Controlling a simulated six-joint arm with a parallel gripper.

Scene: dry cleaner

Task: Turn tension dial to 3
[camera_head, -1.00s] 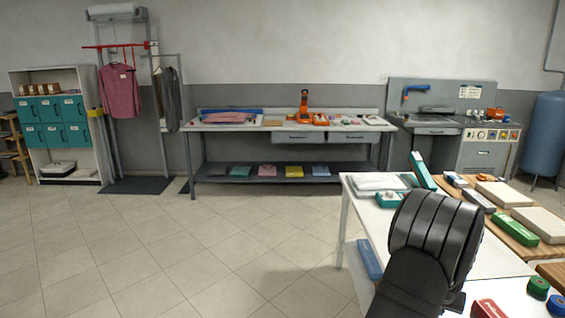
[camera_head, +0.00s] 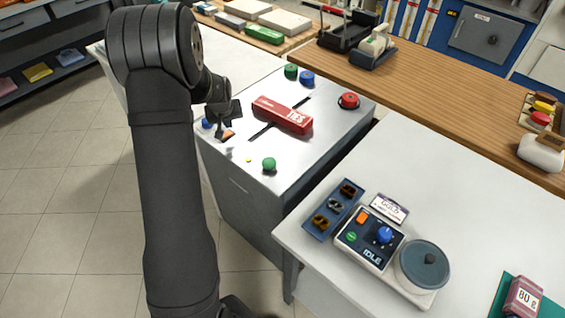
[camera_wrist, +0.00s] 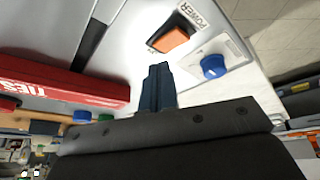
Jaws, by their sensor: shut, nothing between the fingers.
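A blue dial (camera_wrist: 213,66) on a pale plate with small marks shows in the wrist view, on a light grey machine top. I cannot read its setting. In the head view the blue dial (camera_head: 207,123) is partly behind my arm. My gripper (camera_wrist: 158,72) is shut and empty, its fingertips over the machine top, left of the dial and apart from it in the picture. In the head view my gripper (camera_head: 218,130) is small and dark. An orange POWER switch (camera_wrist: 174,38) sits beside the dial and also shows in the head view (camera_head: 228,135).
A red TIES box (camera_head: 282,115) lies across the machine top (camera_head: 320,140). Green (camera_head: 269,164) and red (camera_head: 348,100) knobs stand near. A control unit (camera_head: 362,248) reading IDLE, with its own blue knob (camera_head: 385,235), sits on the front white table (camera_head: 450,180).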

